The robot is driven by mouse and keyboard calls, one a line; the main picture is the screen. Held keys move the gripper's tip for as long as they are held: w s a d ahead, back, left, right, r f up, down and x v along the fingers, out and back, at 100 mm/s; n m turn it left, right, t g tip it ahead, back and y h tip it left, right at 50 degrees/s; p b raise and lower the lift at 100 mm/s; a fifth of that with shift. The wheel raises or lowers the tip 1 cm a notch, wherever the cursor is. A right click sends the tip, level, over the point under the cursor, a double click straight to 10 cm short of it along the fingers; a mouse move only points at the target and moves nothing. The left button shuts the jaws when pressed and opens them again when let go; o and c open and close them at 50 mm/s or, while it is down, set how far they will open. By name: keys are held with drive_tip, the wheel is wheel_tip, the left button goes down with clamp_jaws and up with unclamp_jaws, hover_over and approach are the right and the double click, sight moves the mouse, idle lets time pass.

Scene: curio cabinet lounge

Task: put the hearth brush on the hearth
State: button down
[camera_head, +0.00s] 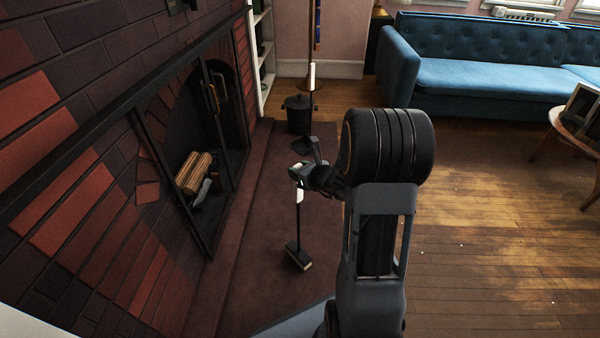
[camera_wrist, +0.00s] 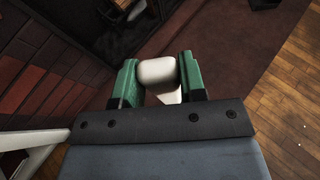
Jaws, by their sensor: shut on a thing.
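The hearth brush (camera_head: 298,254) has a thin dark shaft, a pale upper handle and a dark head with a light bristle edge. It hangs near upright below my gripper (camera_head: 304,171), over the dark red hearth (camera_head: 262,235) in front of the fireplace. My gripper is shut on the handle's pale top. In the wrist view, the green finger pads of my gripper (camera_wrist: 158,82) press both sides of the brush's white handle end (camera_wrist: 157,71). The brush head is hidden there. In the head view I cannot tell whether the head touches the hearth.
The fireplace opening (camera_head: 225,120) with logs (camera_head: 195,173) lies left, in a brick wall (camera_head: 60,150). A dark bucket-like stand (camera_head: 299,115) is at the hearth's far end. A blue sofa (camera_head: 480,80) stands back right. The wooden floor (camera_head: 480,240) at right is open.

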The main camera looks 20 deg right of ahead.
drive_tip(key=shift+r, duration=0.1)
drive_tip(key=shift+f+b, duration=0.2)
drive_tip(key=shift+b, duration=0.1)
drive_tip(key=c, duration=0.7)
unclamp_jaws()
